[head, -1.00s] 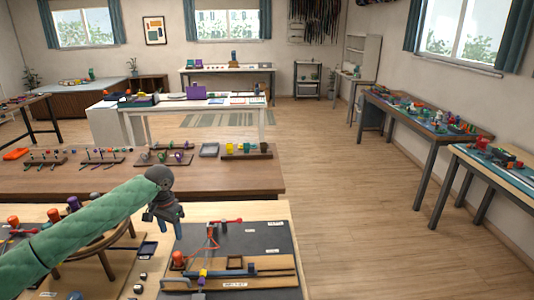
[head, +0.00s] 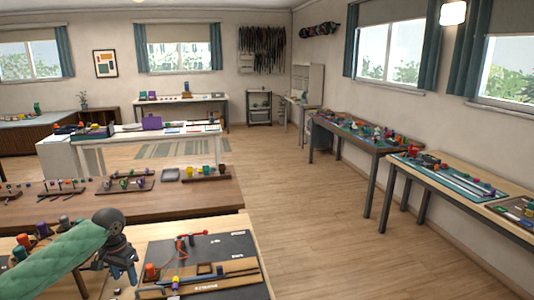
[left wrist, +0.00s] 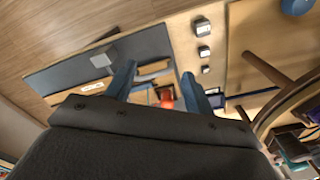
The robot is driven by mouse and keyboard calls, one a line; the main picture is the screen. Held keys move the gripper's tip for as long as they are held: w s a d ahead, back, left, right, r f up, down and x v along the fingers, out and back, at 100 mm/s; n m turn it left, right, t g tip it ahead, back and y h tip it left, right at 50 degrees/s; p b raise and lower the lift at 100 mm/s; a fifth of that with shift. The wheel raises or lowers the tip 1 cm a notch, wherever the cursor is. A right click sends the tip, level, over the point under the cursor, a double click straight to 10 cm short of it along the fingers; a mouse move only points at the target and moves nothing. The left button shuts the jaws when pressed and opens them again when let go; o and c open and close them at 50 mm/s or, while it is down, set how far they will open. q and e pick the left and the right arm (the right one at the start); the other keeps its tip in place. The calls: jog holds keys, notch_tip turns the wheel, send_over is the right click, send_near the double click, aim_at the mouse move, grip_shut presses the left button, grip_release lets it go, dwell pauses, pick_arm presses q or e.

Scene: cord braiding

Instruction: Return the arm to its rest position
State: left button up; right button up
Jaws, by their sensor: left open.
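My left arm, in a green padded sleeve, comes in from the lower left of the head view. Its left gripper (head: 122,272) is open and empty, above the near table beside the left edge of a dark work board (head: 222,245). In the left wrist view the two blue fingers (left wrist: 158,88) are spread apart, with an orange-red object (left wrist: 165,98) visible beyond the gap. On the board are an orange peg (head: 152,271), a red cord (head: 190,240) and a yellow piece (head: 175,282). My right gripper is in neither view.
A brown table (head: 215,205) with several small peg racks stands behind the near table. In the left wrist view a round wooden rim (left wrist: 290,105) is close to the gripper's right. Open wooden floor (head: 300,220) lies to the right, before side tables (head: 480,190).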

pick_arm(q)
jog(key=s+d+f+m+t+h, duration=0.1)
jog(key=s+d+f, duration=0.65)
jog(key=d, duration=0.35)
jog(key=s+d+f+m+t+h, duration=0.1)
jog(key=s+d+f, duration=0.6)
jog(key=d+f, duration=0.25)
jog(key=s+d+n+t+y, duration=0.1)
jog(key=s+n+y, duration=0.15)
jog(key=s, duration=1.95)
jog(key=s+d+f+x, duration=0.1)
jog(key=s+d+x, duration=0.1)
jog(key=x, duration=1)
jog(key=s+d+f+x, duration=0.1)
jog(key=s+x, duration=0.2)
jog(key=x, duration=1)
jog(key=s+f, duration=0.4)
jog(key=f, duration=0.7)
jog(key=s+f+g, duration=0.1)
jog(key=s+f, duration=0.3)
jog(key=f, duration=0.8)
jog(key=shift+d+n+h, duration=0.2)
jog(key=shift+n+h, duration=0.15)
jog(key=shift+h, duration=0.1)
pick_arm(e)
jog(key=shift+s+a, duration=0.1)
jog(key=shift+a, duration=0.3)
